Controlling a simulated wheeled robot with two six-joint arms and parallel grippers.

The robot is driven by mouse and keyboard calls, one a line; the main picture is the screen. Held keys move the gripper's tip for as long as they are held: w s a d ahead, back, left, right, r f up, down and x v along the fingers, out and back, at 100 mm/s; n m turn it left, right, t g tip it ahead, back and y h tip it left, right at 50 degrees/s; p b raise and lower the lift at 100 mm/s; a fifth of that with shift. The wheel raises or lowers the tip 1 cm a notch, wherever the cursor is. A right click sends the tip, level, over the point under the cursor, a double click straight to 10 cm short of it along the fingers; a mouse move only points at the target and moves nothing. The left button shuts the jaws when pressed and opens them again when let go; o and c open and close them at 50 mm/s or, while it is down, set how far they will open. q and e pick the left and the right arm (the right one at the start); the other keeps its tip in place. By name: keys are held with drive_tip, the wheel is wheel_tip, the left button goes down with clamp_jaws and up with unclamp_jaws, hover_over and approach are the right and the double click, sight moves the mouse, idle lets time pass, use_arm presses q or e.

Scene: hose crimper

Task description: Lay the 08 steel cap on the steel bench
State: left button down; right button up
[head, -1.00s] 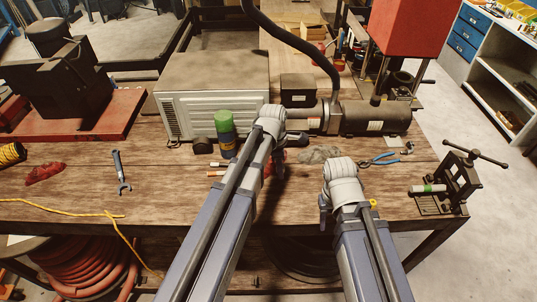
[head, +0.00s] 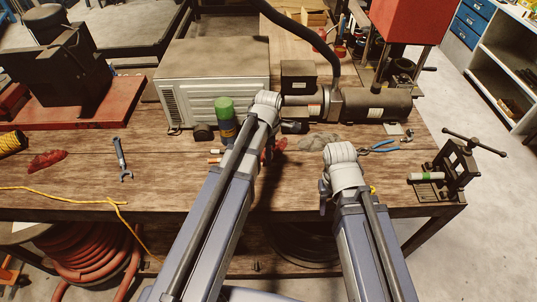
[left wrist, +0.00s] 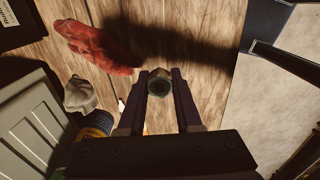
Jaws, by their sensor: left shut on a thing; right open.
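My left gripper (left wrist: 159,100) is shut on a small round metal cap (left wrist: 160,83), which shows a dark hollow end between the fingertips. Its number cannot be read. In the head view my left gripper (head: 266,152) hangs at the bench's middle, mostly hidden by my own wrist, and the cap cannot be made out. My right gripper (head: 324,200) is open near the front edge, partly hidden by its wrist. The workbench (head: 80,185) has a brown plank top; no steel top is evident.
A red rag (left wrist: 98,45) and a grey rag (left wrist: 80,95) lie near the left gripper. A green-capped bottle (head: 224,108) stands beside a grey housing (head: 210,85). Blue pliers (head: 380,148) and a small press (head: 460,165) are at the right.

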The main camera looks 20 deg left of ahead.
sight(268, 174)
use_arm(q)
drive_tip(key=shift+f+b, duration=3.5)
drive_tip(key=shift+f, duration=0.35)
use_arm(e)
wheel_tip(268, 174, down, 8)
drive_tip(key=shift+r, duration=0.15)
use_arm(q)
drive_tip(key=shift+f, duration=0.25)
use_arm(e)
drive_tip(key=shift+f, duration=0.2)
use_arm(q)
drive_tip(key=c, duration=0.5)
unclamp_jaws()
drive_tip(key=shift+r, duration=0.15)
use_arm(e)
drive_tip(key=shift+r, duration=0.1)
use_arm(q)
wheel_tip(268, 174, up, 8)
drive_tip(key=p, duration=0.7)
drive_tip(key=shift+f, duration=0.2)
use_arm(e)
wheel_tip(268, 174, up, 8)
drive_tip(key=shift+f, duration=0.2)
